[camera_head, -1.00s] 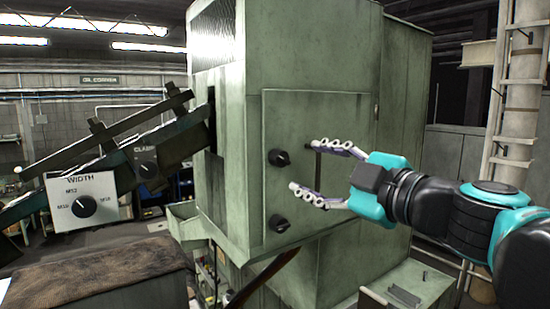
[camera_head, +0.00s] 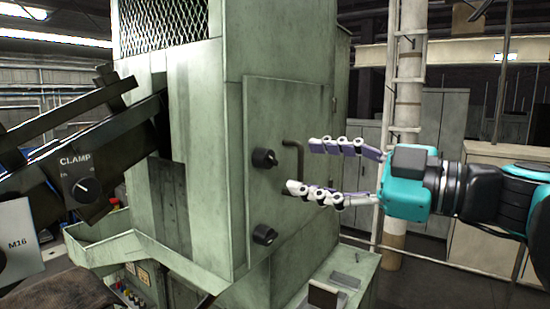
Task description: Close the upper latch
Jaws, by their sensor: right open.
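The upper latch (camera_head: 264,158) is a black knob on the left edge of the green machine's door panel (camera_head: 290,105). A matching lower latch (camera_head: 264,235) sits below it. The door panel looks flush with the cabinet. My right gripper (camera_head: 298,168) is open and empty, its fingers pointing left at the door beside the handle and right of the upper latch. I cannot tell whether its fingertips touch the door. My left gripper is out of view.
A sloping dark rail assembly with a clamp dial (camera_head: 87,188) stands at the left. A green tray (camera_head: 98,238) juts out below the machine's left side. A ladder and pillar (camera_head: 408,80) stand behind at the right, with grey cabinets (camera_head: 440,130).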

